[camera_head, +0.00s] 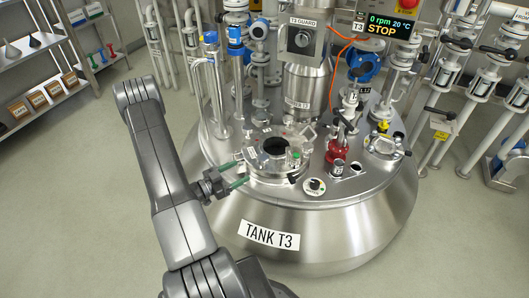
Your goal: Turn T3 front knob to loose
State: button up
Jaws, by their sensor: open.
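Tank T3 (345,225) is a wide steel vessel with a "TANK T3" label on its front. On the front of its lid is a small round dial with a dark knob (315,186); its lettering is too small to read. A round hatch (262,167) with a dark opening has small fittings on its rim, including a black one (293,179) at the front. I cannot tell which of these is the front knob. My gripper (236,174) is open and empty, its green-tipped fingers just left of the hatch, apart from the dial.
A red fitting (337,149) and a smaller round port (383,146) stand right of the hatch. A guard box (302,40) and a display reading STOP (390,25) are behind. Pipes crowd the back. The floor (120,215) at left is clear.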

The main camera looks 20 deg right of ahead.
aim_at(267, 158)
jog(key=d, duration=0.4)
jog(key=w+d, duration=0.1)
jog(key=d, duration=0.3)
jog(key=w+d, duration=0.1)
jog(key=d, duration=0.4)
jog(key=shift+b, duration=0.3)
jog(key=c, duration=1)
